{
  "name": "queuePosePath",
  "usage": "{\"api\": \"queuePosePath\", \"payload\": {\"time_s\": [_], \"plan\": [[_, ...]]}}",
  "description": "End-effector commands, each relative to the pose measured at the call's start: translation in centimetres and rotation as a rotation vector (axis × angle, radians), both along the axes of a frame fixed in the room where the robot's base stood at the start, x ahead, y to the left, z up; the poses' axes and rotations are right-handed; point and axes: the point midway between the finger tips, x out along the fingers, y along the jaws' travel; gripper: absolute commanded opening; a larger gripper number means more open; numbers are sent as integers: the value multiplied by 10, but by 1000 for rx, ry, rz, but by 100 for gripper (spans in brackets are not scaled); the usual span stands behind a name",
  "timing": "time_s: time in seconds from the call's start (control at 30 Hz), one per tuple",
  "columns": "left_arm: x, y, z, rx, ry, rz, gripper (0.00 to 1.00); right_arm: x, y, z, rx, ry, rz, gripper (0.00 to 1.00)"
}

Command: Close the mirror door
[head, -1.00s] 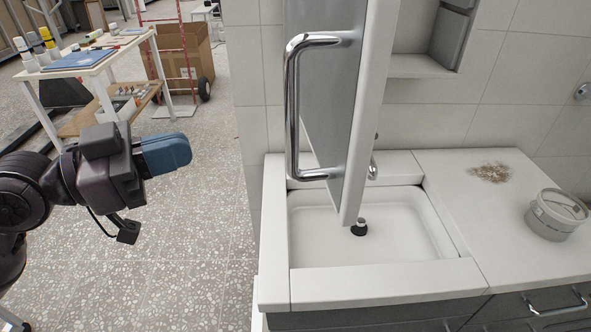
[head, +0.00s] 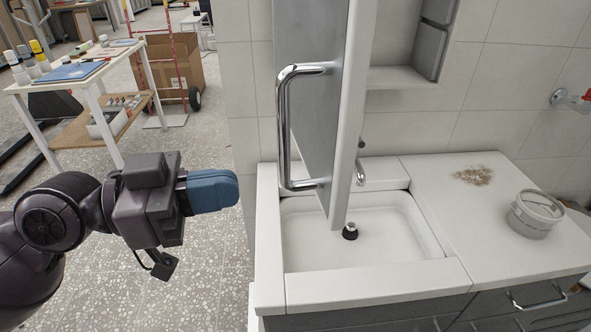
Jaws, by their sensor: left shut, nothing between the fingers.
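The mirror door (head: 345,120) stands swung open over the sink, seen nearly edge-on. Its chrome bar handle (head: 284,128) faces left, toward my left arm. My left gripper (head: 236,190) has blue fingers that are shut and empty. It is left of the door, lower than the middle of the handle in the picture, with a gap between them. The open cabinet's shelf (head: 400,77) shows on the wall right of the door. My right gripper is not in view.
A white sink (head: 400,235) lies below the door, with a counter (head: 450,200) on its right. A round tub (head: 535,213) and a brown patch (head: 473,175) are on the counter. A white table (head: 75,75) and a cardboard box (head: 170,65) stand at the back left.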

Motion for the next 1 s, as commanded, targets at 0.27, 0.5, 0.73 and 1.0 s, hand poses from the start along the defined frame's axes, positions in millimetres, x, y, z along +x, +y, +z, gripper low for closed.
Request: {"api": "queuePosePath", "payload": {"time_s": [0.27, 0.5, 0.73, 1.0], "plan": [[4, -41, 4, -3, -2, -2, 0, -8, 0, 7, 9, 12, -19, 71], [9, -69, 3, -2, -1, -1, 0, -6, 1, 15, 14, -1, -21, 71], [11, -83, 1, -1, 0, 0, 0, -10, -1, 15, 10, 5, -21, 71], [11, -85, 0, 0, 0, 0, 0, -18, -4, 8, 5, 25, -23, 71]]}}
